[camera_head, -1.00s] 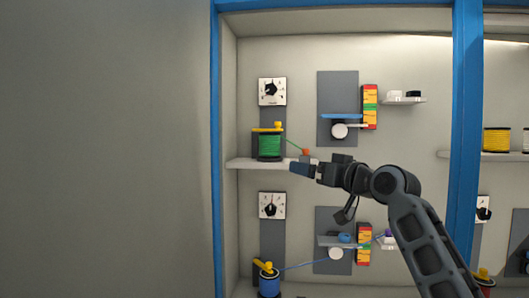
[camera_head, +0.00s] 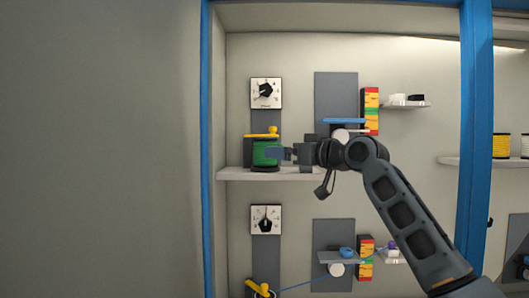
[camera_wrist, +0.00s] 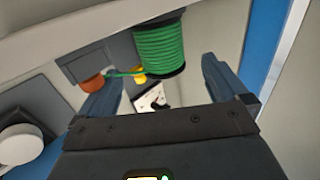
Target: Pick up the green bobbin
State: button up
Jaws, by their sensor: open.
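The green bobbin (camera_head: 262,160) stands upright on the left part of the upper shelf, wound with green cable, with a yellow piece (camera_head: 262,133) at its top. My gripper (camera_head: 279,153) comes from the right, its fingertips overlapping the bobbin's right side in the head view. In the wrist view the bobbin (camera_wrist: 160,48) shows ahead of and partly between the two spread fingers (camera_wrist: 160,75). The fingers are open and hold nothing. I cannot tell whether either finger touches the bobbin. A green cable runs from it towards an orange-brown piece (camera_wrist: 92,84).
The upper shelf (camera_head: 236,174) carries the bobbin. A dial (camera_head: 265,93) is on the wall above it, another dial (camera_head: 266,219) below. A blue post (camera_head: 206,150) bounds the left side.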

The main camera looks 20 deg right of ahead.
aim_at(260, 161)
jog(key=shift+p+x, duration=0.7)
jog(key=shift+x, duration=2.85)
jog(key=shift+r, duration=0.15)
jog(key=shift+c, duration=0.5)
jog(key=c, duration=1)
jog(key=shift+c, duration=0.4)
jog(key=shift+r, duration=0.1)
